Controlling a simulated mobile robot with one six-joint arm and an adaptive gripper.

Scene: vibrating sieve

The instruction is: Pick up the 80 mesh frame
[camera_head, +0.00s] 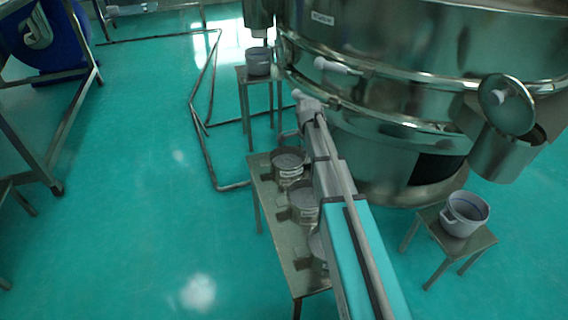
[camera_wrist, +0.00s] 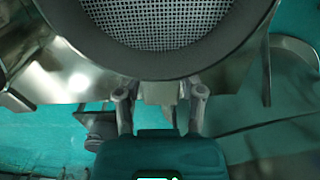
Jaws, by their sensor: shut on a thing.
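In the wrist view a round frame (camera_wrist: 160,22) with a dark rim and a pale square mesh fills the top centre. My gripper (camera_wrist: 160,92) has its two fingers on either side of a short pale tab at the frame's near edge and is shut on it. No mesh number is readable. Whether the frame rests on the bench or is lifted, I cannot tell. In the head view several round sieve frames stand on a narrow bench: one at the far end (camera_head: 288,160), one in the middle (camera_head: 303,195), and one partly hidden by my arm. My gripper is not clear there.
The large steel vibrating sieve (camera_head: 400,85) stands close to the right of my arm. A small stool (camera_head: 478,238) with a grey pot (camera_head: 465,213) is at right; another pot (camera_head: 258,62) is on a stand behind. The green floor at left is open.

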